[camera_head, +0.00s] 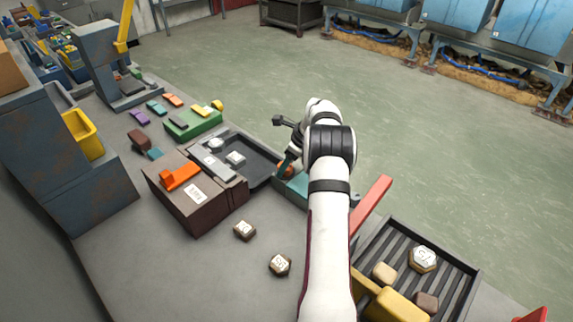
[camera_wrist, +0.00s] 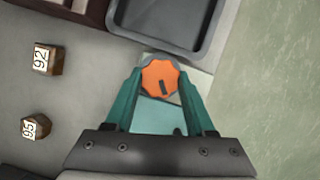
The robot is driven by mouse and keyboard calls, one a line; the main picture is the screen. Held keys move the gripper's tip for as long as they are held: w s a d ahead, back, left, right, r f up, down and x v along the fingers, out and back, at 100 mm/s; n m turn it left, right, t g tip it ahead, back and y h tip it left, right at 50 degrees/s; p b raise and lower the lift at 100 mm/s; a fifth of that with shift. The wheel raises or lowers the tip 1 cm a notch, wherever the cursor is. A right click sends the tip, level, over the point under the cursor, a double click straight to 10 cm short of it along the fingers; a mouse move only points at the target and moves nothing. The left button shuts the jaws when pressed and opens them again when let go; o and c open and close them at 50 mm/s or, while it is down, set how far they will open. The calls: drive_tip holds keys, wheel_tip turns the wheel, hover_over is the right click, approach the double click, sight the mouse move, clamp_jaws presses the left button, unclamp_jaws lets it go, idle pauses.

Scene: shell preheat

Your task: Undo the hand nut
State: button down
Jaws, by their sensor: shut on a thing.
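The hand nut is an orange scalloped knob with a dark slot mark, seen in the wrist view (camera_wrist: 160,78). It sits at the edge of a pale teal block (camera_wrist: 158,116), just below the dark tray. My gripper (camera_wrist: 160,82) has its two teal fingers on either side of the knob, closed against it. In the head view my gripper (camera_head: 290,160) is at the right end of the dark tray, with a bit of the orange knob (camera_head: 287,169) showing; my arm hides most of this spot.
A dark tray (camera_head: 262,172) with light pieces lies left of my gripper, beside a brown box (camera_head: 211,216). Two numbered hex pieces (camera_head: 245,230) (camera_head: 280,264) stand on the bench. A ribbed tray (camera_head: 458,290) is at lower right, near a red bar (camera_head: 371,203).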

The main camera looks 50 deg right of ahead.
idle(0.3)
drive_tip(key=shift+c, duration=1.2)
unclamp_jaws()
drive_tip(key=v, duration=1.5)
drive_tip(key=shift+s+d+r, duration=0.2)
drive_tip(key=shift+s+r, duration=0.05)
drive_tip(key=shift+r, duration=0.1)
